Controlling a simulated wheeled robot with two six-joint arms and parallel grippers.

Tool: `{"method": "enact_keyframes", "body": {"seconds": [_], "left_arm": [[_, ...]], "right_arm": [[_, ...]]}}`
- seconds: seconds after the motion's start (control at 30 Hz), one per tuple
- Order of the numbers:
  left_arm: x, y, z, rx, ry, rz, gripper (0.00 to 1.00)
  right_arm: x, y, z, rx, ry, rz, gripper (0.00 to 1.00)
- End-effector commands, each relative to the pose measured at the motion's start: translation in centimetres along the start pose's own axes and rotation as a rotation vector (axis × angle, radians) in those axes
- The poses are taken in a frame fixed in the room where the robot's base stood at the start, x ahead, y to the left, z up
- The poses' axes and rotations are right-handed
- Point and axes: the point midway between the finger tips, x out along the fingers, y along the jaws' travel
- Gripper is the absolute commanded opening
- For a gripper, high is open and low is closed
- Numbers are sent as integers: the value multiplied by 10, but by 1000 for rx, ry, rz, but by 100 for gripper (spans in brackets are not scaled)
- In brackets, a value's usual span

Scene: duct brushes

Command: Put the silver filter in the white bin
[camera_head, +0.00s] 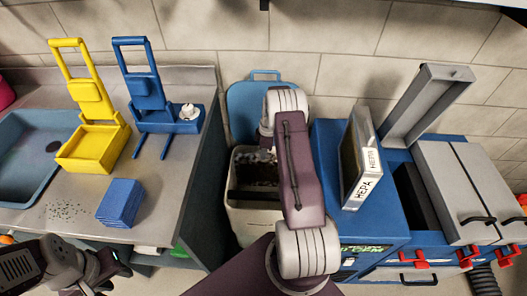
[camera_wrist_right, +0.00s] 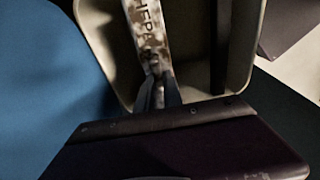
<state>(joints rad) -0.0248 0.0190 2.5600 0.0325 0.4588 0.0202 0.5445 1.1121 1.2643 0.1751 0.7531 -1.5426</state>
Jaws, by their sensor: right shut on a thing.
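The white bin (camera_head: 250,222) stands on the floor between the counter and the blue machine, its blue lid (camera_head: 246,108) swung up. In the right wrist view its pale rim (camera_wrist_right: 97,62) surrounds my right gripper (camera_wrist_right: 157,82). That gripper is shut on the silver filter (camera_wrist_right: 147,32), a narrow mottled grey-brown piece with HEPA lettering, over the bin's opening. In the head view my right arm hides most of the gripper and filter. My left gripper (camera_head: 118,266) is at the lower left, away from the bin; its finger gap is unclear.
Another HEPA filter (camera_head: 357,160) with a clean silver frame stands on the blue machine (camera_head: 385,205), whose grey lid (camera_head: 428,105) is raised. The counter holds a sink (camera_head: 30,150), yellow (camera_head: 92,148) and blue (camera_head: 170,122) tools, and folded blue cloths (camera_head: 120,202).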

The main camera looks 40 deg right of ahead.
Motion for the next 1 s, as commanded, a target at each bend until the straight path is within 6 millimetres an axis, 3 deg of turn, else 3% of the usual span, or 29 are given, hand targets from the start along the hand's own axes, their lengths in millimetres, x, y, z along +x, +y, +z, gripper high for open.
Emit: {"method": "enact_keyframes", "body": {"seconds": [1.0], "left_arm": [[76, -2, 8, 0, 0, 0, 36]], "right_arm": [[101, 0, 12, 0, 0, 1, 0]]}}
